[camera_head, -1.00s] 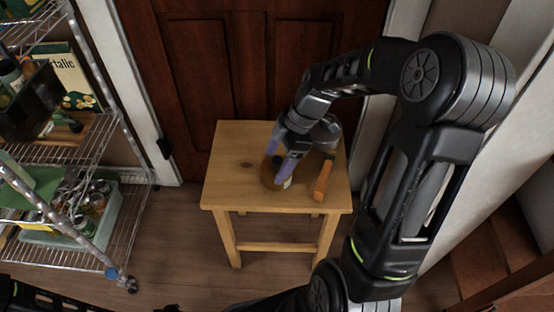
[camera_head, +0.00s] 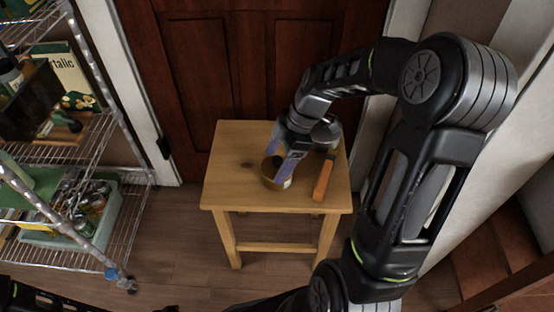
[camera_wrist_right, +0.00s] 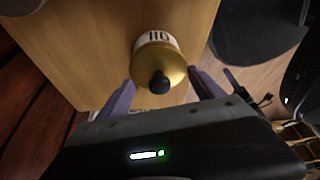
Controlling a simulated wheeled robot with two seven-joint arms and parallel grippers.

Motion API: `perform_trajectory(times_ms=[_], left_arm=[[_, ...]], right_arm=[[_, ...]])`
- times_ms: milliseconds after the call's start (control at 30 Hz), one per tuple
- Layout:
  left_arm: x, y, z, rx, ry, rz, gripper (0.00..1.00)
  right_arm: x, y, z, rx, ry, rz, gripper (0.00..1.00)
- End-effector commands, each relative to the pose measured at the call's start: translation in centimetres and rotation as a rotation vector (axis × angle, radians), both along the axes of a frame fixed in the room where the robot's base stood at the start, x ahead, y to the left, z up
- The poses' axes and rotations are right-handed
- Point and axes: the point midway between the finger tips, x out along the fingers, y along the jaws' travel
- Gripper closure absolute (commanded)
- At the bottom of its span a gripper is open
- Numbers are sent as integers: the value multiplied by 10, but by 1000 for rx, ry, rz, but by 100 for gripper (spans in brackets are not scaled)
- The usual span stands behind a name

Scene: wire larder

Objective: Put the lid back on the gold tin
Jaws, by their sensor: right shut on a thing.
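The gold tin (camera_head: 284,184) stands on the wooden stool, with a pale label on its side that also shows in the right wrist view (camera_wrist_right: 155,40). The gold lid (camera_wrist_right: 160,58), domed with a black knob, lies over the tin in the right wrist view. Whether it is fully seated cannot be told. My right gripper (camera_head: 281,167) has its purple fingers at either side of the lid, shut on it; it also shows in the right wrist view (camera_wrist_right: 161,88).
An orange-brown bar-like object (camera_head: 323,178) lies on the stool (camera_head: 232,165), right of the tin. A grey round object (camera_head: 326,131) is behind it. A loaded wire rack (camera_head: 122,180) stands at the left; the stool's left part is clear.

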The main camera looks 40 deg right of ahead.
Motion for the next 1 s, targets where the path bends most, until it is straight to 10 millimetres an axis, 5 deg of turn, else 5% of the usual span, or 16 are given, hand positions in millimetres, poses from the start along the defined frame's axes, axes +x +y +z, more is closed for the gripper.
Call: perform_trajectory(times_ms=[200, 233, 500, 1000], left_arm=[[0, 0, 0, 0, 0, 0, 64], [0, 0, 0, 0, 0, 0, 64], [0, 0, 0, 0, 0, 0, 64], [0, 0, 3, 0, 0, 0, 64]], right_arm=[[0, 0, 0, 0, 0, 0, 62], [0, 0, 0, 0, 0, 0, 22], [0, 0, 0, 0, 0, 0, 0], [0, 0, 4, 0, 0, 0, 0]])
